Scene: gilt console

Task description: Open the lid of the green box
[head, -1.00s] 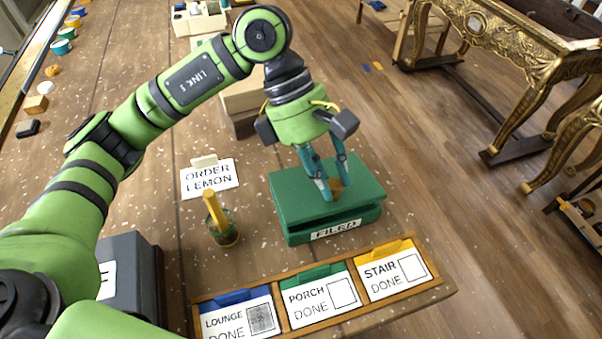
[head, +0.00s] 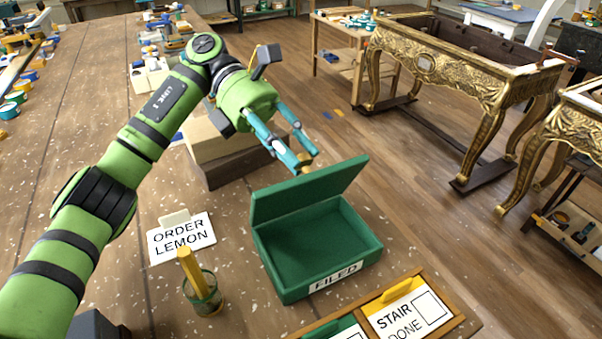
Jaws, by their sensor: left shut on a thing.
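The green box (head: 318,279) with the "FILED" label stands on the speckled brown table near its right edge. Its lid (head: 308,191) is raised and tilted up along the far side. The inside of the box shows green and looks empty. My left gripper (head: 303,164) is behind the lid's upper edge, its teal fingers shut on the small wooden knob (head: 306,158) of the lid. The lid partly hides the knob and fingertips. My right gripper is not in view.
A jar with a yellow stick (head: 205,296) and an "ORDER LEMON" card (head: 181,239) stand left of the box. A card tray (head: 462,318) lies in front. Wooden blocks (head: 212,148) sit behind. Gilt console tables (head: 455,75) stand beyond the floor at right.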

